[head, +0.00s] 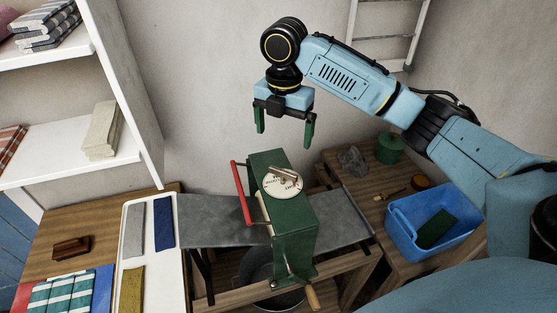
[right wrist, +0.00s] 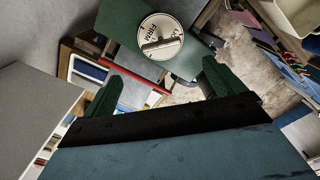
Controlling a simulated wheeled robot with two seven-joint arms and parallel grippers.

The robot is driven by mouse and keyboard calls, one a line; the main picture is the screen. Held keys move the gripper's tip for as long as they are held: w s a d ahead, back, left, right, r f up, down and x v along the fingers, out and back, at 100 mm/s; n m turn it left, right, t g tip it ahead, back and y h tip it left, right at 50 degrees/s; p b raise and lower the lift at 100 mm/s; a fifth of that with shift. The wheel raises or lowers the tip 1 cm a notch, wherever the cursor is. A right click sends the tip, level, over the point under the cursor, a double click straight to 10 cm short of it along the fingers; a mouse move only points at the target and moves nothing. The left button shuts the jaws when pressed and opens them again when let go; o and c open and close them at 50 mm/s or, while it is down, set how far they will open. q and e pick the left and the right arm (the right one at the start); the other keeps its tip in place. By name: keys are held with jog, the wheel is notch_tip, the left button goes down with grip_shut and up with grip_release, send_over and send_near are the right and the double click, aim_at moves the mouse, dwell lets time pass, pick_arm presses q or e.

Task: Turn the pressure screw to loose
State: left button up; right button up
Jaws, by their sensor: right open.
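The pressure screw (head: 283,180) is a bar-shaped knob on a round, pale lettered dial on top of the green wringer (head: 292,235). In the right wrist view the dial (right wrist: 150,25) shows the word FIRM, and the metal knob (right wrist: 161,45) lies across it. I cannot tell which mark the knob points to. My right gripper (head: 284,130) is open and empty, with its green fingers pointing down above and behind the wringer, apart from the knob. In the right wrist view its fingers (right wrist: 160,86) frame the space below the dial. My left gripper is not in view.
A red bar (head: 241,193) runs along the wringer's left side, and a wooden-handled crank (head: 312,298) sticks out low in front. A white tray (head: 130,285) with folded cloths stands left. A blue bin (head: 406,232) stands right. Shelves (head: 70,165) rise at the left.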

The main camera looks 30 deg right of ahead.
send_over(283, 171)
notch_tip(283, 171, down, 6)
jog(key=shift+s+r+p, duration=0.1)
jog(key=shift+p, duration=0.25)
notch_tip(283, 171, down, 5)
jog(key=shift+r+p, duration=0.1)
jog(key=shift+p, duration=0.2)
jog(key=shift+f, duration=0.45)
jog(key=shift+c, duration=0.3)
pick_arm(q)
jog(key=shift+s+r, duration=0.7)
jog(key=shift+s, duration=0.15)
pick_arm(e)
jog(key=c, duration=0.9)
